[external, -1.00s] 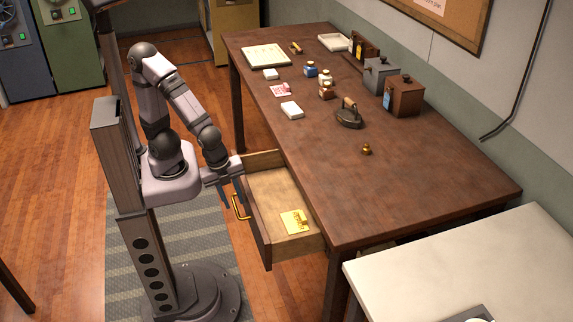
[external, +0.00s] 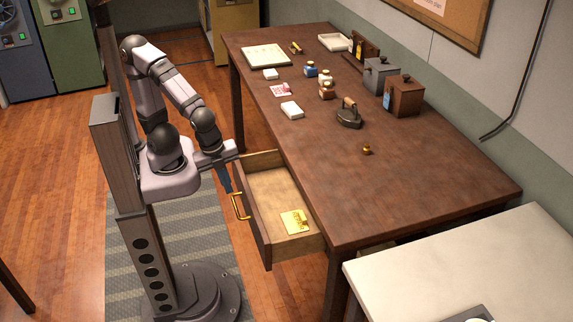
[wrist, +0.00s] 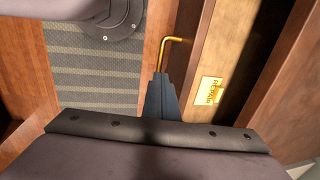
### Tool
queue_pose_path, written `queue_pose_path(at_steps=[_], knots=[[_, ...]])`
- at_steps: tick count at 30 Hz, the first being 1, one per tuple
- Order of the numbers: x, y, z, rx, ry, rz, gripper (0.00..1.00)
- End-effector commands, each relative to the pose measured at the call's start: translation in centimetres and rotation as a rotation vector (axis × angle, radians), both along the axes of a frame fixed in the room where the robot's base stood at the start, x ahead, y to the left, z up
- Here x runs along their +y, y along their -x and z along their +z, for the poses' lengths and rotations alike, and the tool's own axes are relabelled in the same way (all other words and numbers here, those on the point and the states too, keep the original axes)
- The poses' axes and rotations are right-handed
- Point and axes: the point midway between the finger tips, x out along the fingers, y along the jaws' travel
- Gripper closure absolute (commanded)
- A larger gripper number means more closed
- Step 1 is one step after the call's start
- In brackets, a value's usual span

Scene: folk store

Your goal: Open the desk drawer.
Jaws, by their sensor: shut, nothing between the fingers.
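The desk drawer (external: 262,176) stands pulled out from the front of the brown desk (external: 400,180), and its pale wooden inside shows. Its brass handle (external: 240,206) is on the outer face of the drawer front. A yellow card (external: 294,221) lies in the drawer; it also shows in the wrist view (wrist: 208,91). My gripper (external: 230,188) is shut and points down just outside the drawer front, near the end of the handle. In the wrist view the shut fingers (wrist: 161,82) are close to the brass handle (wrist: 179,39). I cannot tell whether they touch it.
The desktop holds a flat iron (external: 349,115), small bottles, boxes and a small brass piece (external: 366,150). A white table (external: 470,265) stands at the lower right. A striped grey mat (external: 200,235) lies on the floor beside the drawer.

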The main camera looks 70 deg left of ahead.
Motion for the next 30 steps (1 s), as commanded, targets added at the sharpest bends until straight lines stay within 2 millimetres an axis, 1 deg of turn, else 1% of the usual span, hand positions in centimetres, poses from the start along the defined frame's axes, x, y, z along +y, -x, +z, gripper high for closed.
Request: queue_pose_path(at_steps=[5, 8, 11, 14, 18, 21, 25, 27, 30], knots=[[0.4, -0.9, 0.4, 0.022, -0.011, 0.088, 1.00], [1.1, -2.4, 0.8, 0.056, -0.027, 0.224, 1.00], [2.3, -4.4, 1.3, 0.106, -0.048, 0.422, 1.00], [4.0, -6.7, 1.5, 0.170, -0.072, 0.660, 1.00], [6.9, -9.8, 1.4, 0.263, -0.102, 0.998, 1.00], [9.1, -11.4, 1.2, 0.326, -0.121, 1.209, 1.00], [11.5, -12.8, 0.6, 0.391, -0.139, 1.415, 1.00], [12.4, -13.2, 0.4, 0.416, -0.146, 1.488, 1.00], [13.1, -13.6, 0.2, 0.437, -0.149, 1.550, 1.00]])
